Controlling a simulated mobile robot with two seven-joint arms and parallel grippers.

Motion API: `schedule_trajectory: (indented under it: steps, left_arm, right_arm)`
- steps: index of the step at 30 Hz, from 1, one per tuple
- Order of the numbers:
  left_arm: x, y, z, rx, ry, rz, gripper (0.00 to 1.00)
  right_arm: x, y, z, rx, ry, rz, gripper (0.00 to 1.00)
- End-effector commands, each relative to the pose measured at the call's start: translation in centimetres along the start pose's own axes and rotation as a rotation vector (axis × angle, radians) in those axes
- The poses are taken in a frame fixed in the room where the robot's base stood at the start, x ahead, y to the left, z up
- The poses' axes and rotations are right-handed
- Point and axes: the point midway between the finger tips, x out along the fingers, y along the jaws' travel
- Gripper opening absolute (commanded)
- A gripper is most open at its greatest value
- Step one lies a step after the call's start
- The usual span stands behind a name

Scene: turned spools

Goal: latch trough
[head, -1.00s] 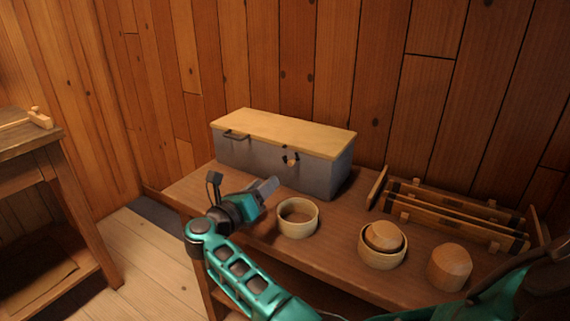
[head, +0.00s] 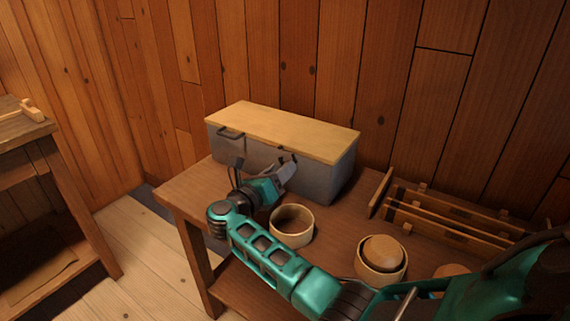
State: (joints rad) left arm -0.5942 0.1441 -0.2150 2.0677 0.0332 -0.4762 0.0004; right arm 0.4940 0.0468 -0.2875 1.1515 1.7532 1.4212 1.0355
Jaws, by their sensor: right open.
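The trough (head: 345,180) is a grey box on the bench, with a flat pale wooden lid (head: 285,130) lying shut on top. A dark handle (head: 231,133) sits on its front face at the left. My right gripper (head: 289,164) is open in front of the right part of the front face, its fingers pointing at the trough. The gripper covers most of the latch area, so the latch's position and any contact cannot be told. My left gripper is not in view.
On the bench (head: 190,190), an empty pale ring-shaped bowl (head: 292,225) stands close to my right forearm. Another bowl (head: 380,268) holds a rounded wooden piece (head: 383,250). A wooden rack (head: 440,213) lies at the right. A second table (head: 20,140) stands at the far left.

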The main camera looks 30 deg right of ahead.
Motion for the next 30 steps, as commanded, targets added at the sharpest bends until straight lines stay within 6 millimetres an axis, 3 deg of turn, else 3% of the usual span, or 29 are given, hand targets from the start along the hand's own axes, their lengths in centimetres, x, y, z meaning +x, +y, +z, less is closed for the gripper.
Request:
schedule_trajectory:
  steps: [15,27,30]
  left_arm:
    - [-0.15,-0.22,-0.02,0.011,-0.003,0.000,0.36]
    - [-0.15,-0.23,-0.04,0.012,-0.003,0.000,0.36]
    - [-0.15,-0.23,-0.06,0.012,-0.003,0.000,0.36]
  right_arm:
    - [0.20,-0.07,-0.05,0.000,0.000,0.000,0.44]
    - [0.19,-0.07,-0.05,-0.001,0.000,0.000,0.06]
    - [0.19,-0.07,-0.05,0.000,0.000,0.000,0.00]
